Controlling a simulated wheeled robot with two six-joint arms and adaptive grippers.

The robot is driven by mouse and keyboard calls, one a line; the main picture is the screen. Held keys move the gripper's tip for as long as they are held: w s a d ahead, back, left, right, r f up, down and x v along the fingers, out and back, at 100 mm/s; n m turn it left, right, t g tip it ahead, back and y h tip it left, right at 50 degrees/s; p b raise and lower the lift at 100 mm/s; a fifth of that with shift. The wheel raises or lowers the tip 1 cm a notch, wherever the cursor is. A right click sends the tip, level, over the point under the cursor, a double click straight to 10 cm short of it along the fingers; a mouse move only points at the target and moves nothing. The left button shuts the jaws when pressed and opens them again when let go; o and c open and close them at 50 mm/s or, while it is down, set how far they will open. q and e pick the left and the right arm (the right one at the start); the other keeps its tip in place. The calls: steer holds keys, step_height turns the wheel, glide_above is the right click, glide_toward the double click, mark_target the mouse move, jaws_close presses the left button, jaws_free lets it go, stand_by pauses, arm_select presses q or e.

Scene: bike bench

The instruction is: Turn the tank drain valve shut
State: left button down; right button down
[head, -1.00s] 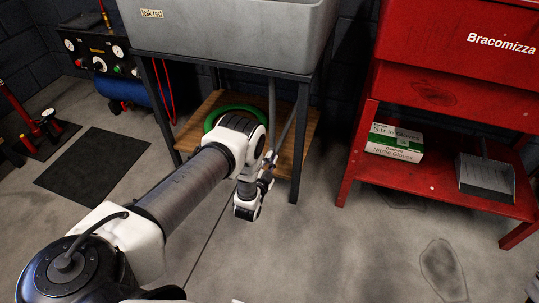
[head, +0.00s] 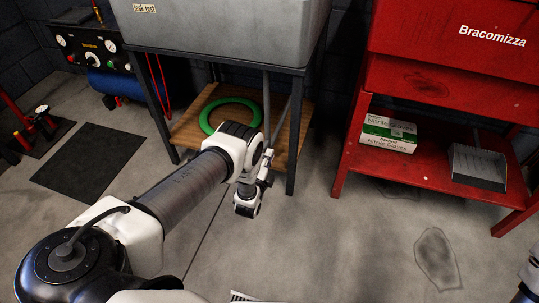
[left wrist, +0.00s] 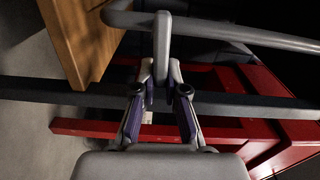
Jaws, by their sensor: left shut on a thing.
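The grey tank (head: 220,40), labelled "leak test", stands on a dark metal frame in the head view. A thin grey drain pipe (head: 266,95) comes down below it. My left gripper (head: 268,162) is low beside the frame's front right leg, and my arm hides much of it. In the left wrist view, my left gripper (left wrist: 160,72) is shut on a grey lever-like valve handle (left wrist: 162,42), its fingers on either side. A grey pipe (left wrist: 235,32) runs across behind the handle. The valve body is not clear in either view. My right gripper is out of view.
A wooden shelf (head: 296,115) under the tank holds a green ring (head: 254,105). The frame's leg (head: 292,160) is close to my gripper. The floor between is clear.

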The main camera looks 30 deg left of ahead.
arm_select(q)
steer(key=shift+a+m, duration=0.25)
steer(key=shift+m, duration=0.05)
steer(key=c, duration=1.2)
jaws_free()
steer(key=shift+s+a+r, duration=0.1)
steer(key=shift+s, duration=0.1)
